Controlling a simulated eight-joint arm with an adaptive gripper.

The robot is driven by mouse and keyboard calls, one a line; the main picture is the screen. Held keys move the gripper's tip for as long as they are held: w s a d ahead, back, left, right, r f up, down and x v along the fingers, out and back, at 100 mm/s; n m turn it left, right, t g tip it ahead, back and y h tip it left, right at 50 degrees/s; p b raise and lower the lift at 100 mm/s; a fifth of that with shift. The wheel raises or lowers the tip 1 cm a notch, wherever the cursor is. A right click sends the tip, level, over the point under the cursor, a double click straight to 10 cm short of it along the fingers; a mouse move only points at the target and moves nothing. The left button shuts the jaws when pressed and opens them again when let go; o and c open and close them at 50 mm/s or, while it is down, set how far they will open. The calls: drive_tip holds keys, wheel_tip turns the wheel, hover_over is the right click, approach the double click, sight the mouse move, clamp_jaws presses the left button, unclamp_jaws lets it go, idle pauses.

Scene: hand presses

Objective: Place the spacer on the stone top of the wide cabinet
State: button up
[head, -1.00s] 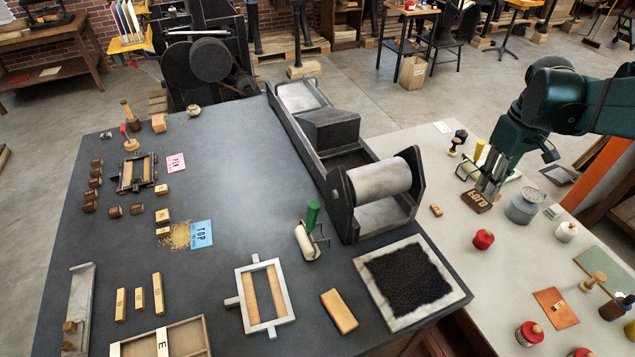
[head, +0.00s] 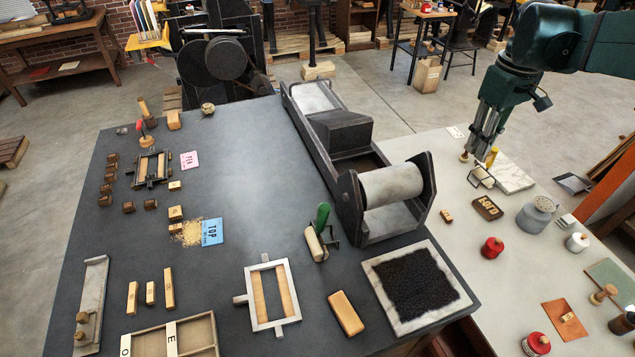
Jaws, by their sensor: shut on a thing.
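My gripper (head: 480,150) is over the back of the pale grey top (head: 462,258) on the right, pointing down. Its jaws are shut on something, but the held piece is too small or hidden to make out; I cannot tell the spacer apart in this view. A broad dark grey, stone-like top (head: 252,170) fills the left and middle. I cannot tell for certain which top belongs to the wide cabinet. A dark brown lettered block (head: 487,208) lies on the pale top, below and apart from my gripper.
A roller press (head: 395,187) stands along the dark top's right side, between its open area and my gripper. A black inked slab (head: 415,282) and a green-handled roller (head: 321,235) lie in front. A grey canister (head: 536,214) stands on the pale top. The dark top's middle is clear.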

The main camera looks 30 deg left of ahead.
drive_tip(key=w+a+r+n+p, duration=0.1)
drive_tip(key=w+a+n+p, duration=0.1)
drive_tip(key=a, duration=1.4)
drive_tip(key=w+a+n+p, duration=0.1)
drive_tip(key=a+n, duration=0.1)
drive_tip(key=a, duration=1.4)
drive_tip(key=s+a+f+n+p, duration=0.1)
drive_tip(key=s+a, duration=0.2)
drive_tip(key=a, duration=0.7)
drive_tip(key=s+a+n+p, duration=0.15)
drive_tip(key=s+a, duration=0.25)
drive_tip(key=a, duration=0.6)
drive_tip(key=s+a+f+n+p, duration=0.1)
drive_tip(key=s+a+n, duration=0.15)
drive_tip(key=a, duration=0.75)
wheel_tip(320, 180, down, 18)
drive_tip(key=shift+s+m, duration=0.3)
drive_tip(key=shift+m, duration=0.1)
drive_tip(key=shift+d+f, duration=0.1)
drive_tip(key=shift+f, duration=0.05)
drive_tip(key=shift+f, duration=3.05)
drive_tip(key=shift+f, duration=0.1)
